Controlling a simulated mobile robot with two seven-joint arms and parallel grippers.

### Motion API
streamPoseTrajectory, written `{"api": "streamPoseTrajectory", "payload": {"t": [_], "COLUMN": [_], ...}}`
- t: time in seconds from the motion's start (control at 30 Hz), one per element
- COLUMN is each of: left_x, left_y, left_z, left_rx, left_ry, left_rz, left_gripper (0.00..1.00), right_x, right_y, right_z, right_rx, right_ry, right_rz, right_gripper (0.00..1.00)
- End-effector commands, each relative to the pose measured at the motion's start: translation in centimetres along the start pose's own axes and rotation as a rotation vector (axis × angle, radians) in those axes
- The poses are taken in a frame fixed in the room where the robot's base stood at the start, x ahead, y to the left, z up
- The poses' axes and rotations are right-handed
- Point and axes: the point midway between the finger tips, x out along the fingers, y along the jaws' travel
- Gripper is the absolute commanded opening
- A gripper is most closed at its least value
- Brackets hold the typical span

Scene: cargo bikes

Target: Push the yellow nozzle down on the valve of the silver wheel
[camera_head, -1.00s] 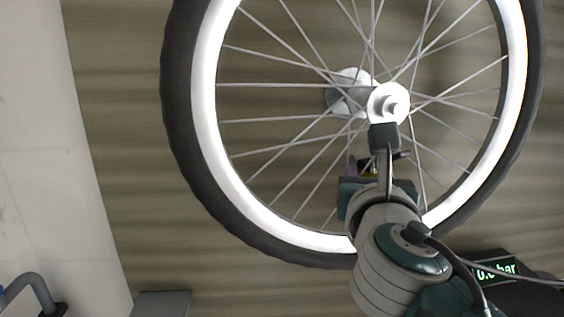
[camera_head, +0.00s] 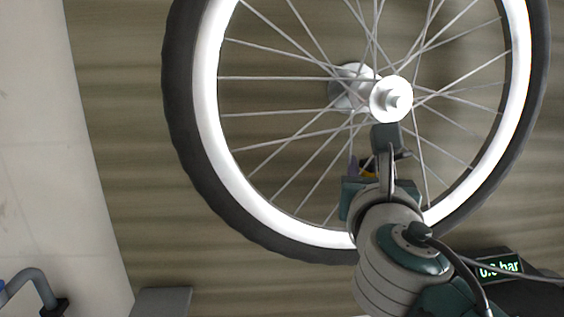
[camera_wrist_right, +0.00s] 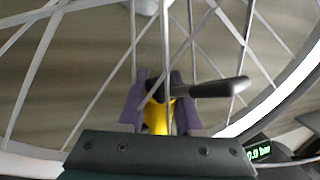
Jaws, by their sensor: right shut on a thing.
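The silver wheel (camera_head: 208,120) with its black tyre fills the upper middle of the head view. Its hub (camera_head: 391,98) and thin spokes face me. My right gripper (camera_head: 366,164) reaches in from below, inside the lower part of the rim. In the right wrist view its purple fingers (camera_wrist_right: 157,108) are shut on the yellow nozzle (camera_wrist_right: 158,117). A black lever (camera_wrist_right: 215,88) sticks out from the nozzle to the right. Spokes pass in front of and beside the nozzle. I cannot make out the valve, so I cannot tell whether the nozzle touches it. My left gripper is not in view.
A pump display (camera_head: 499,267) reading about 0.0 bar sits at the lower right, with a cable or hose near it. A grey bent tube (camera_head: 33,280) and a grey box (camera_head: 163,302) are at the lower left. The spokes leave little room around the gripper.

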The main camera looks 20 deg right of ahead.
Motion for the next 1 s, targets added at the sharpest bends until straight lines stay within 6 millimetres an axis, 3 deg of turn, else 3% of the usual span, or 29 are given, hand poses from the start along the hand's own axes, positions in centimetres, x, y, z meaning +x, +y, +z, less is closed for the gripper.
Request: {"api": "streamPoseTrajectory", "payload": {"t": [0.17,0.2,0.47,0.63,0.73,1.0], "left_x": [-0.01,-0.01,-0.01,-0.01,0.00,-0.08], "left_y": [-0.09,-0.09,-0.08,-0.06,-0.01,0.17], "left_z": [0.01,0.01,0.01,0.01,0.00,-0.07], "left_rx": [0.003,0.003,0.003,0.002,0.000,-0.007], "left_ry": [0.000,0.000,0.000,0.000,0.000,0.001], "left_rz": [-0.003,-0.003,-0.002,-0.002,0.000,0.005], "left_gripper": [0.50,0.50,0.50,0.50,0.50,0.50], "right_x": [0.01,0.01,0.01,0.01,0.00,-0.16], "right_y": [0.00,0.00,-0.01,-0.01,-0.01,0.00], "right_z": [0.05,0.05,0.05,0.03,-0.02,0.00], "right_rx": [0.000,0.000,0.000,0.000,0.000,0.000], "right_ry": [-0.001,-0.001,-0.001,0.000,0.001,0.001], "right_rz": [0.000,0.000,0.000,0.000,0.000,0.000], "right_gripper": [0.00,0.38,0.67,0.69,0.75,0.75]}}
